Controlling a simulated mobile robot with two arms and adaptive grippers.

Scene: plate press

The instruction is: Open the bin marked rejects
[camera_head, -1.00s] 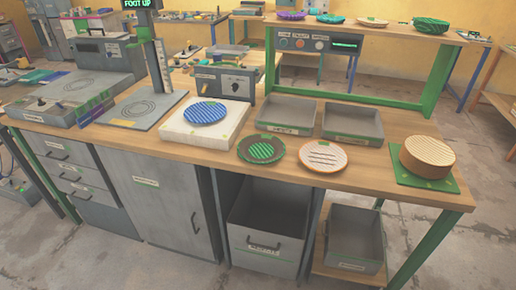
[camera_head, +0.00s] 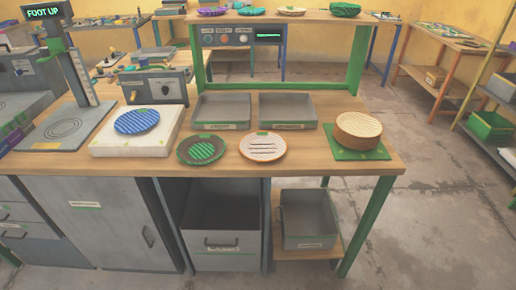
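A grey bin (camera_head: 222,259) with a dark handle (camera_head: 221,244) stands under the workbench, between the cabinet and the lower shelf. Its front carries a small label with a green edge, too small to read for certain now. The top of the bin is uncovered and I can see into its dark inside; its back part is hidden under the worktop. Neither of my grippers is in view.
The workbench (camera_head: 330,180) holds plates, two grey trays and a round brown stack (camera_head: 358,130). A closed cabinet (camera_head: 95,220) is left of the bin. A grey tray (camera_head: 310,235) sits on the low shelf at right. Floor at right is clear.

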